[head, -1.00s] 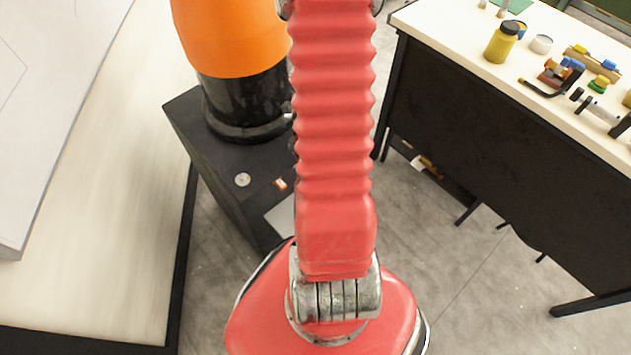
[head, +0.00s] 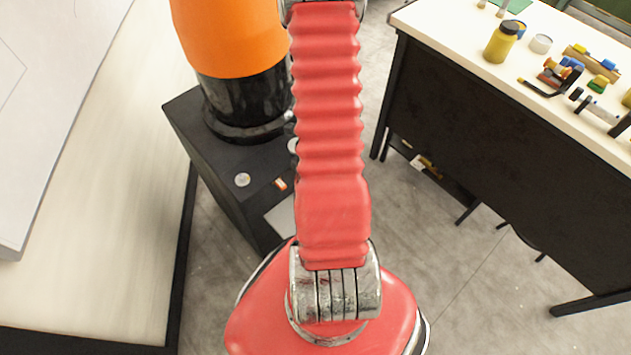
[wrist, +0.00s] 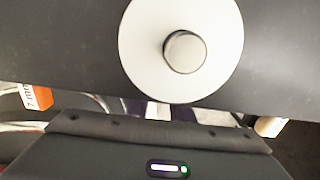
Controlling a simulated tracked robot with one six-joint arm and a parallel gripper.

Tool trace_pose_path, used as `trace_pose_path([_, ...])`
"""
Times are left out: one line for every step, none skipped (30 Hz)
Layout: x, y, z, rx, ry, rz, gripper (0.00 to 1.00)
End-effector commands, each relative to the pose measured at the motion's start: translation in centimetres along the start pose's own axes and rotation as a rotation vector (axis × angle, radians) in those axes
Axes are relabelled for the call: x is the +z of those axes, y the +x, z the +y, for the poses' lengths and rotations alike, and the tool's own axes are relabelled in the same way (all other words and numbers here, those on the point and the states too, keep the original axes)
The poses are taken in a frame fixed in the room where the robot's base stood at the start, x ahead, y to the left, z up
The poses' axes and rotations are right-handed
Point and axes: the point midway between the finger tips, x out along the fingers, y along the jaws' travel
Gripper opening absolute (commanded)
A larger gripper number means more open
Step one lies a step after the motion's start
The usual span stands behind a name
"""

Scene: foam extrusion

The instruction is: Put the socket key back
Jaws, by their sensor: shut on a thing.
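My gripper (wrist: 160,150) shows in the wrist view only as a dark body with a small green light along the bottom edge. Its fingertips cannot be made out. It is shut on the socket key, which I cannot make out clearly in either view. Above it in the wrist view is a pale disc (wrist: 140,50) on a dark panel, with a round grey knob (wrist: 185,52) near its middle. An orange and white tag (wrist: 36,97) reading 7 mm is at the left. In the head view my arm hides the gripper.
A black box (head: 225,200) under the orange robot base (head: 230,40) carries a small disc (head: 242,180) and a label (head: 281,184). A workbench (head: 440,30) with jars and tools is at the right. A pale table (head: 90,250) is at the left. Grey floor lies between.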

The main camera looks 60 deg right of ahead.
Motion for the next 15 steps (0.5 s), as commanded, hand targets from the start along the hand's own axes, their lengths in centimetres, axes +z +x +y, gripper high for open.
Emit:
trace_pose_path([0.0,0.1,0.0,0.000,0.000,0.000,0.00])
trace_pose_path([0.0,0.2,0.0,0.000,0.000,0.000,0.00])
trace_pose_path([0.0,0.3,0.0,0.001,0.000,0.001,0.00])
trace_pose_path([-0.1,0.6,0.1,0.001,0.000,0.001,0.00])
trace_pose_path([-0.1,0.8,0.1,0.001,0.000,0.002,0.00])
trace_pose_path([-0.1,1.2,0.1,0.002,0.000,0.002,0.00])
trace_pose_path([-0.1,1.5,0.1,0.002,0.000,0.003,0.00])
trace_pose_path([-0.1,1.8,0.1,0.002,0.000,0.003,0.00])
trace_pose_path([-0.1,2.3,0.1,0.002,0.000,0.003,0.00])
trace_pose_path([-0.1,2.6,0.1,0.002,-0.001,0.002,0.00])
trace_pose_path([-0.1,2.9,0.1,0.002,-0.001,0.002,0.00])
trace_pose_path([-0.1,3.2,0.1,0.002,-0.001,0.002,0.00])
trace_pose_path([-0.1,3.4,0.1,0.001,-0.001,0.002,0.00])
trace_pose_path([-0.1,3.5,0.0,0.001,0.000,0.001,0.00])
trace_pose_path([-0.1,3.7,0.0,0.000,0.000,0.000,0.00])
